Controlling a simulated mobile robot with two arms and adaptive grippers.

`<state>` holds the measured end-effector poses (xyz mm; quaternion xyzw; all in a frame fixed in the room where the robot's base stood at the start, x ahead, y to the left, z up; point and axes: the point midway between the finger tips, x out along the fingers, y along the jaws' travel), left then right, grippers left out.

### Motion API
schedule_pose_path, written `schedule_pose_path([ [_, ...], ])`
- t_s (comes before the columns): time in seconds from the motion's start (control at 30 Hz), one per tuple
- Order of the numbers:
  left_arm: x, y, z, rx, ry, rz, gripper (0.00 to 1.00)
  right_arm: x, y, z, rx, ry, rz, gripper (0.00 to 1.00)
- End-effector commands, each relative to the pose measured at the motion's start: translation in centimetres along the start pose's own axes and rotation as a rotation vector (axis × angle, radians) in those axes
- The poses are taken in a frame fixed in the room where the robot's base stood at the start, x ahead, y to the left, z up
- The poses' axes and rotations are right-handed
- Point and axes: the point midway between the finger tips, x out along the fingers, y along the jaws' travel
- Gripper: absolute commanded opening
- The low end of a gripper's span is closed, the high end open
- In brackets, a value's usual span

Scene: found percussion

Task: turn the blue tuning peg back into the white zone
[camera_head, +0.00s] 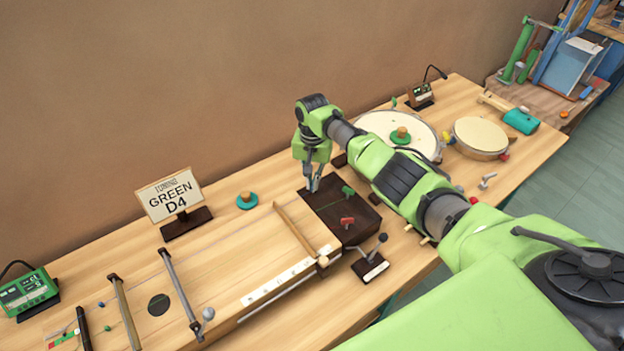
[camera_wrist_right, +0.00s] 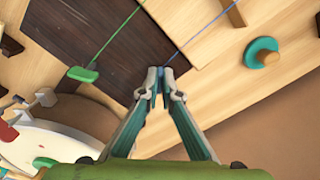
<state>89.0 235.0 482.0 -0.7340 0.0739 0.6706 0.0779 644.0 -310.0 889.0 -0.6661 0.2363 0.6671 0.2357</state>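The dark peg block (camera_head: 325,205) sits at the right end of the long wooden string board. On it stand a green peg (camera_head: 348,191) and a red peg (camera_head: 347,222). A blue string (camera_wrist_right: 200,38) runs to my right gripper's fingertips in the wrist view. My right gripper (camera_head: 313,186) points down at the block's far left part. Its fingertips (camera_wrist_right: 161,72) are close together around a small bluish bit at the string's end, the blue tuning peg, mostly hidden by the fingers. The white zone cannot be made out. My left gripper is out of view.
A sign reading GREEN D4 (camera_head: 170,194) stands behind the board, near a teal disc with a wooden knob (camera_head: 247,201). A small dark stand (camera_head: 370,267) is in front of the block. Round drums (camera_head: 480,137) lie to the right, beyond my right arm.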

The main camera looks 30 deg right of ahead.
Motion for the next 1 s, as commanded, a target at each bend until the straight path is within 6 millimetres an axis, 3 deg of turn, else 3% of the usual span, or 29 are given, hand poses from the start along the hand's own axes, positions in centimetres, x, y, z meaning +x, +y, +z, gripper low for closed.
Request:
schedule_pose_path([
  [1.0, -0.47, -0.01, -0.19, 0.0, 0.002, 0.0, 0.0, -0.12, 0.34, -0.35, -0.966, 0.004, -0.002, 0.0],
])
